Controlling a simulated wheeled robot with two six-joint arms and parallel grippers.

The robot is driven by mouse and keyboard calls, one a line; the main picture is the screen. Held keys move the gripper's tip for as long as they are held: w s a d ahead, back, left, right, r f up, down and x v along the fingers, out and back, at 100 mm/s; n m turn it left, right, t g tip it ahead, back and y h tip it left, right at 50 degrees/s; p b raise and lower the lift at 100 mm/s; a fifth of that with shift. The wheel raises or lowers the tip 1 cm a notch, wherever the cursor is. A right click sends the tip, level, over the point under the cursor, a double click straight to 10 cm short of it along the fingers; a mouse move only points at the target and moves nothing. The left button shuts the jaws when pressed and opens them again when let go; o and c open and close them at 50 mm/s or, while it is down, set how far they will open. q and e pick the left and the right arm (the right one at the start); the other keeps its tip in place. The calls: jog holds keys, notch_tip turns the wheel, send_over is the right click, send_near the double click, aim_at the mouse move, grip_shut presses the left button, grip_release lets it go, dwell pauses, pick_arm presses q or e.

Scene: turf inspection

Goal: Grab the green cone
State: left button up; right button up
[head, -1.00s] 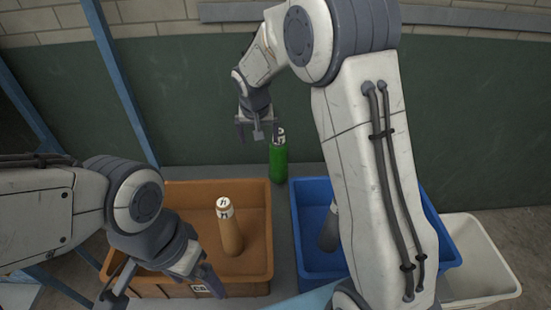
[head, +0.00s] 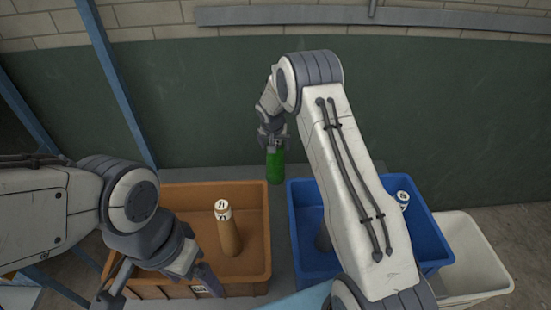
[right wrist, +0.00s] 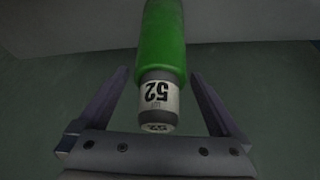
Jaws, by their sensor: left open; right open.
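The green cone (head: 275,167) looks like an upright green cylinder standing on the grey surface behind the bins. In the right wrist view the green cone (right wrist: 163,45) has a narrower grey top with a white label reading 52. My right gripper (head: 273,140) is at its top in the head view, hiding that top. In the right wrist view my right gripper (right wrist: 158,82) is open, with one finger on each side of the cone and gaps visible. My left gripper (head: 163,284) is open by the front of the orange bin, away from the green cone.
The orange bin (head: 180,192) holds an orange-brown labelled piece (head: 228,230). The blue bin (head: 436,238) holds a white-topped piece (head: 403,200) and a dark piece (head: 323,238), partly behind my right arm. A white bin (head: 480,255) stands at right. A green wall (head: 450,110) is behind.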

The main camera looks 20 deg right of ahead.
jog(key=shift+w+d+f, duration=0.15)
jog(key=shift+w+f, duration=0.1)
jog(key=shift+f, duration=0.4)
grip_shut()
jog(key=shift+r, duration=0.15)
